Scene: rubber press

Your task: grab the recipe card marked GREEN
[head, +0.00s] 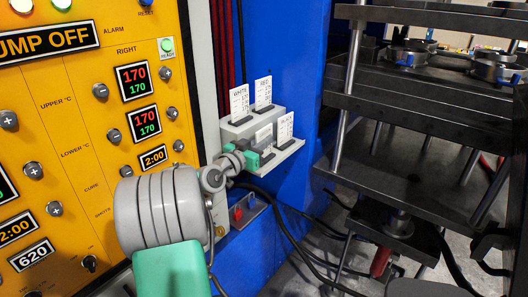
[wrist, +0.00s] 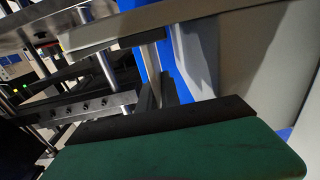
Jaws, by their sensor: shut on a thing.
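A grey stepped holder (head: 238,131) stands at the blue press frame in the head view. Its back step bears the WHITE card (head: 240,101) and the RED card (head: 264,91). Its front step bears the BLACK card (head: 285,126) on the right and a front-left card (head: 264,134) whose mark I cannot read. My gripper (head: 265,155) reaches in from the left and is shut on the front-left card, low down. The jaws partly hide its lower part. My gripper also shows in the wrist view (wrist: 158,98), where no card face is readable.
The yellow control panel (head: 90,130) stands close on the left. A small box with a red knob (head: 237,213) sits below the holder, with black cables beside it. The press with metal plates (head: 420,125) and posts fills the right.

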